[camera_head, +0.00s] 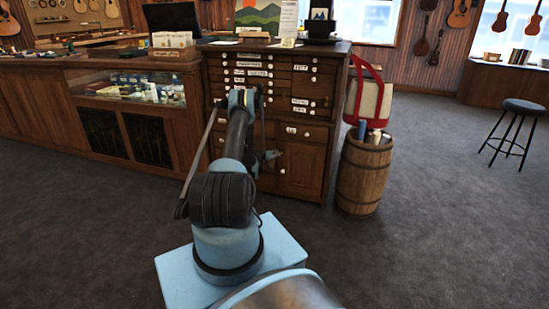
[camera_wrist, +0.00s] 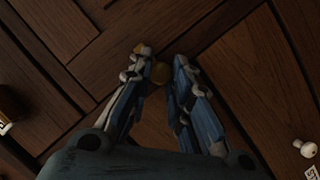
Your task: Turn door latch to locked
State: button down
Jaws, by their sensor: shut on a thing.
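The brown wooden cabinet (camera_head: 303,168) has panelled lower doors below its small drawers. In the wrist view my gripper (camera_wrist: 162,58) points at the door wood (camera_wrist: 225,65). Its fingers are closed about a small brass-coloured door latch (camera_wrist: 160,73), which shows between the fingertips. Part of the latch is hidden by the fingers, so I cannot tell its turn angle. In the head view my gripper (camera_head: 270,156) is at the cabinet front, partly behind my arm, and the latch cannot be made out there.
A white knob (camera_wrist: 305,148) is at the right in the wrist view. A wooden barrel (camera_head: 364,175) holding rolls stands right of the cabinet, near a red-and-cream bag (camera_head: 368,98). A glass display counter (camera_head: 130,88) adjoins on the left. The carpet (camera_head: 440,220) at right is clear.

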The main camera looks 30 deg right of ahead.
jog(key=shift+w+a, duration=0.25)
jog(key=shift+a, duration=0.05)
jog(key=c, duration=1.5)
grip_release()
jog(key=shift+o, duration=0.3)
jog(key=shift+d, duration=0.1)
jog(key=shift+s, duration=0.15)
jog(key=v, duration=0.7)
jog(key=shift+a, duration=0.25)
jog(key=shift+r, duration=0.1)
